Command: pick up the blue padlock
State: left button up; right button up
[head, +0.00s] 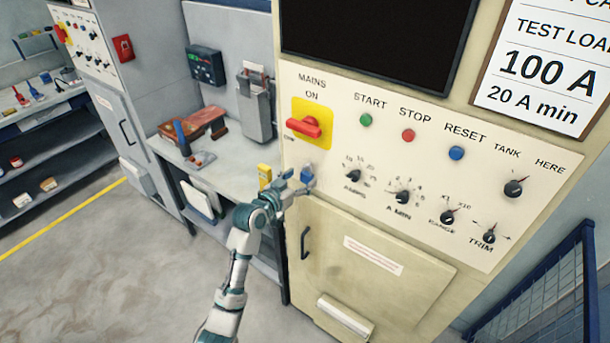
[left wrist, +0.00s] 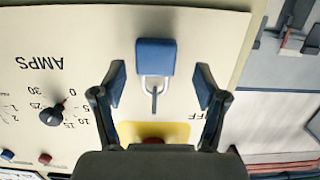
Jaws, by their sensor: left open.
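The blue padlock (head: 307,172) hangs on the front of the cream control panel, below the red mains switch (head: 305,127) on its yellow plate. In the left wrist view, which is upside down, the padlock (left wrist: 155,57) shows its blue body and grey shackle against the panel. My left gripper (head: 296,183) is open at the padlock. In the left wrist view its two fingers (left wrist: 161,84) stand on either side of the padlock, with gaps on both sides and nothing gripped. My right gripper is in neither view.
The panel carries several knobs and push buttons (head: 408,135) to the right of the padlock. A cabinet door with a dark handle (head: 305,243) is below. A bench (head: 235,165) with tools stands left, and a blue railing (head: 545,295) stands at lower right.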

pick_arm(q)
jog(key=shift+x, duration=0.95)
jog(key=shift+s+d, duration=0.1)
jog(key=shift+d, duration=0.3)
jog(key=c, duration=0.7)
jog(key=shift+a, duration=0.2)
jog(key=c, duration=0.6)
jog(key=shift+a+f, duration=0.1)
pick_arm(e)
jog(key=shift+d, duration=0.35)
